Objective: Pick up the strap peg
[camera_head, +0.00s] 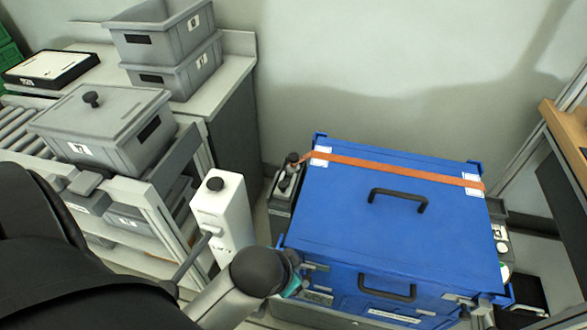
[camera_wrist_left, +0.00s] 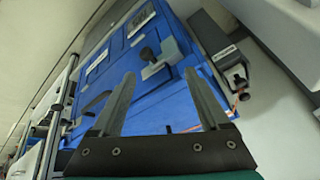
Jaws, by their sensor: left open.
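A small black knob, which looks like the strap peg (camera_head: 293,157), stands at the left end of the orange strap (camera_head: 400,171), beside the blue crate's far left corner. In the left wrist view a black knob (camera_wrist_left: 240,82) with a bit of orange at it shows right of the fingers; I take it for the same peg. The blue crate (camera_head: 345,225) has a closed lid with black handles. My left gripper (camera_wrist_left: 159,74) is open and empty, over the crate's side and apart from the peg. In the head view my wrist mostly hides it. My right gripper is not in view.
A white canister (camera_head: 223,215) with a black cap stands left of the crate. Grey lidded bins (camera_head: 105,130) and a roller conveyor (camera_head: 18,130) are at the left. Dark equipment (camera_head: 280,205) sits tight against the crate's left side. The crate lid is otherwise bare.

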